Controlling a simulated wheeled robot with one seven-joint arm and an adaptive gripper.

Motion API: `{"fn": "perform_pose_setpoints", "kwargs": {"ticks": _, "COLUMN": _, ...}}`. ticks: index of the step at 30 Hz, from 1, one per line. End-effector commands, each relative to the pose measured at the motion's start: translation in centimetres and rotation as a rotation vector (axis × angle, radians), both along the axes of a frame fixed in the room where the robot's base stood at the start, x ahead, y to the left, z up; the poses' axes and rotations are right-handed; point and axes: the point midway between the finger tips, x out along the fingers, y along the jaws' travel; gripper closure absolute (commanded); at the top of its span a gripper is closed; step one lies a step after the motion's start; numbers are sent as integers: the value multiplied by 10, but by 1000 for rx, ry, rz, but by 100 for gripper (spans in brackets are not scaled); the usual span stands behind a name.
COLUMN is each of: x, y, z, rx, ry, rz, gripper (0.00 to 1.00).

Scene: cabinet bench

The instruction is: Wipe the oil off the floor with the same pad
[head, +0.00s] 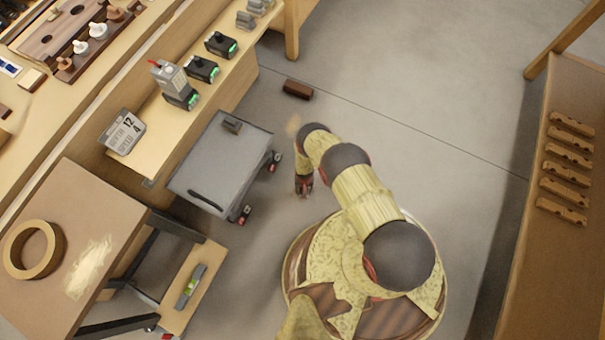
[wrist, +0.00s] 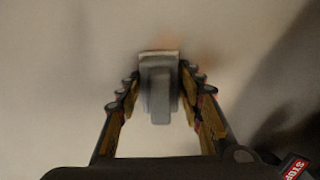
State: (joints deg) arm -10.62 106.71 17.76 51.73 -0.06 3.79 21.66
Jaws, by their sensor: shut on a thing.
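My gripper (head: 303,188) hangs low over the floor beside the grey cart. In the wrist view my gripper (wrist: 160,88) is shut on a grey pad (wrist: 158,95) with a raised grip, one finger at each side. The pad cannot be made out in the head view. A faint tan oil patch (head: 293,125) shows on the grey floor, just beyond my arm's bend. In the wrist view a blurred brownish patch (wrist: 200,62) lies past the pad. I cannot tell whether the pad touches the floor.
A dark brown brick (head: 298,89) lies beyond the oil. A tan table (head: 60,215) bears a pale smear (head: 90,268). Open floor (head: 430,110) lies right.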

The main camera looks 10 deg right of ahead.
Motion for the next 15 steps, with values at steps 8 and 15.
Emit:
{"fn": "perform_pose_setpoints", "kwargs": {"ticks": 8, "x": 9, "y": -3, "z": -1, "rx": 0, "ry": -1, "rz": 2, "gripper": 100}}
{"fn": "perform_pose_setpoints", "kwargs": {"ticks": 15, "x": 17, "y": 8, "z": -3, "rx": 1, "ry": -2, "rz": 2, "gripper": 99}}
